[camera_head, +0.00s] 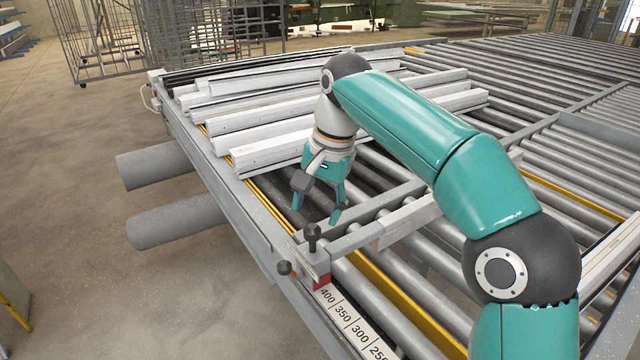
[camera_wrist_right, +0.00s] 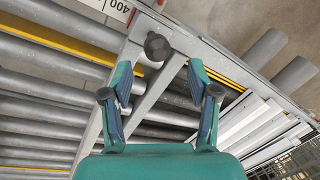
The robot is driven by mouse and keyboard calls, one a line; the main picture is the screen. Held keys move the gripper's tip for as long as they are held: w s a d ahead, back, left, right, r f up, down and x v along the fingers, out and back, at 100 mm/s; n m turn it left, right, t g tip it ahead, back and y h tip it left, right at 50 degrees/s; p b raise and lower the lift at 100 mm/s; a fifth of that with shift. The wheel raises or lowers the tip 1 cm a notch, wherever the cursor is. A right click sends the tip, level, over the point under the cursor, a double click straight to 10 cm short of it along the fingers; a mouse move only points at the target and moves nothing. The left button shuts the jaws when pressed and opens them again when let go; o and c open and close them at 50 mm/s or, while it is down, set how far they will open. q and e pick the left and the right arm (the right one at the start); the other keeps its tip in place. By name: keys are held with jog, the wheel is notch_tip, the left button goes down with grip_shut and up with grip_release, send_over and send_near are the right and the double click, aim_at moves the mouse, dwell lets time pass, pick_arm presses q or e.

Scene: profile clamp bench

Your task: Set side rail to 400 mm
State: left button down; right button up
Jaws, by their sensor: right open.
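The side rail (camera_head: 372,232) is a grey bar lying across the rollers. At its near end stand an upright black knob (camera_head: 313,236), a second dark knob (camera_head: 284,268) and a red block (camera_head: 321,282). The red block sits beside the 400 mark of the white scale (camera_head: 345,315); the exact reading is too small to tell. My right gripper (camera_head: 316,208) is open and empty, pointing down just behind the upright knob. In the right wrist view the knob (camera_wrist_right: 157,46) shows ahead, between the lines of the open fingers (camera_wrist_right: 158,78), apart from them. My left gripper is out of view.
Several pale profiles (camera_head: 262,135) lie on the rollers behind my gripper. A yellow strip (camera_head: 400,300) runs along the bench's inner side. Two grey cylinders (camera_head: 165,218) stick out on the left. Open floor lies left of the bench.

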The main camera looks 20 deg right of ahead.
jog(key=shift+s+d+r, duration=0.15)
jog(key=shift+s+r, duration=0.05)
jog(key=shift+r, duration=1.05)
jog(key=shift+s+d+r, duration=0.15)
jog(key=shift+r, duration=1.1)
